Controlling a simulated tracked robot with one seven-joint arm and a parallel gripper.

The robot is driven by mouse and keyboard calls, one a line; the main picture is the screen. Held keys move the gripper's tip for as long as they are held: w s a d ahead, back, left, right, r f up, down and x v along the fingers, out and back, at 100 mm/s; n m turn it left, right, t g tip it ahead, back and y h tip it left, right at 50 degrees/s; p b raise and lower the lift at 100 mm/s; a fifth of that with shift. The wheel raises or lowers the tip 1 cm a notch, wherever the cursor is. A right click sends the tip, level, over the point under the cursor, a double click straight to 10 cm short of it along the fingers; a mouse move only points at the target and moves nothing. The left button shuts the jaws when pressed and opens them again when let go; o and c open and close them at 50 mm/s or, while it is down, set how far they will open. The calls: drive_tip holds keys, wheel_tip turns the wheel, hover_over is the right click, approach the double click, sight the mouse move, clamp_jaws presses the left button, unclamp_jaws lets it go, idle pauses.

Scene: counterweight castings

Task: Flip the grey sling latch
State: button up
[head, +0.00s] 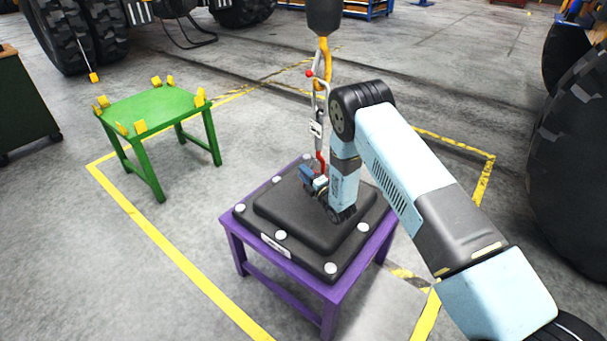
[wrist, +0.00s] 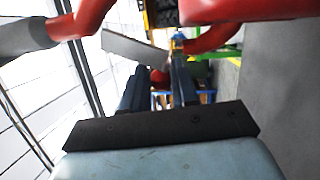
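The sling hangs over a black casting (head: 275,220) on a purple table (head: 285,268). Its lower end is a red hook (head: 320,162), close to my gripper (head: 314,181). In the wrist view the grey latch (wrist: 135,48) is a flat tilted bar between red curved hook parts (wrist: 90,15). Its lower right end lies just ahead of my gripper (wrist: 158,78). The two dark fingers stand apart with a gap between them, so my gripper is open. A red ball-like part (wrist: 158,76) shows in that gap. I cannot tell whether either finger touches the latch.
A green table (head: 155,108) with yellow corner blocks stands empty at the left. A yellow crane hook (head: 324,52) holds the sling's grey upper link (head: 316,128) with a red ball beside it. Yellow floor lines surround the area. Large tyres (head: 575,190) stand at the right.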

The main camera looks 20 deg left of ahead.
drive_tip(key=shift+o, duration=1.3)
drive_tip(key=v, duration=1.3)
drive_tip(key=shift+s+d, duration=0.3)
drive_tip(key=shift+f, duration=0.15)
